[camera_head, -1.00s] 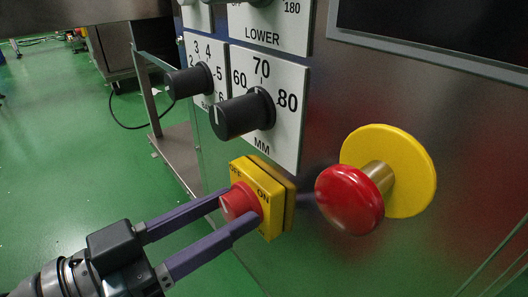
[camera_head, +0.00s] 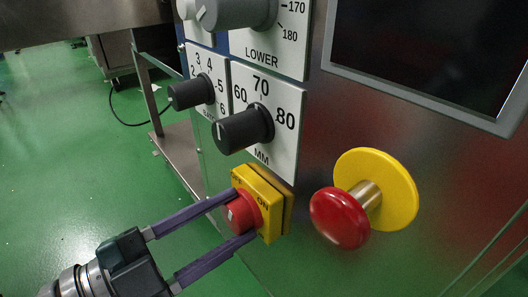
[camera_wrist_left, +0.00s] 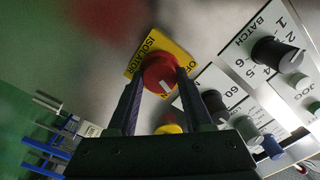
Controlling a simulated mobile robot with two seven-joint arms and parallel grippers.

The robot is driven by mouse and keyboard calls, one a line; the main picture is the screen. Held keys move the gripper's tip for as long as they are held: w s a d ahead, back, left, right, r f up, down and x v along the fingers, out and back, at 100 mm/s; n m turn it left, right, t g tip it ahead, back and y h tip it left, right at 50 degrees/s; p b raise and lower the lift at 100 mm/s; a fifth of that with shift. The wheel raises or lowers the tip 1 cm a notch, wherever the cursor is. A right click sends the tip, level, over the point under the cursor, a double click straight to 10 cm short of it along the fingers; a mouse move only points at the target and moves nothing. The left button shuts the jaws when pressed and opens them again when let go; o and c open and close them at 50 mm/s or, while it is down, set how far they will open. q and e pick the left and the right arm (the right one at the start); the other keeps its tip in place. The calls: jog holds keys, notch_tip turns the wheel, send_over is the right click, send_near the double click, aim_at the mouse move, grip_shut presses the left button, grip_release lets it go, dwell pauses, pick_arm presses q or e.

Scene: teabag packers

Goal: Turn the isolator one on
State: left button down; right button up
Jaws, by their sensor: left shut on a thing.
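The isolator is a red knob (camera_head: 241,213) on a yellow plate (camera_head: 271,207) marked OFF and ON, fixed to the steel machine front below the dials. My left gripper (camera_head: 238,214) has its two long purple fingers on either side of the knob, shut on it. In the left wrist view, the red knob (camera_wrist_left: 158,73) sits between the fingertips. A white mark shows on its face, towards the partly hidden letter N. The words ISOLATOR and part of OFF show on the yellow plate (camera_wrist_left: 146,49). My right gripper is in neither view.
A red mushroom button (camera_head: 340,218) on a yellow disc (camera_head: 398,190) sticks out right of the isolator. Black dials (camera_head: 244,130) sit just above it. A dark screen (camera_head: 430,50) is at upper right. Green floor (camera_head: 60,180) lies open at left.

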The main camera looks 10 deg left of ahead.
pick_arm(q)
jog(key=m, duration=0.5)
jog(key=shift+f, duration=0.1)
dwell(0.7)
jog(key=shift+c, duration=1.5)
grip_release()
jog(key=shift+s+a, duration=0.1)
jog(key=shift+s+a, duration=0.2)
jog(key=shift+s, duration=0.1)
jog(key=p+v, duration=0.2)
jog(key=v, duration=0.7)
jog(key=shift+p, duration=0.4)
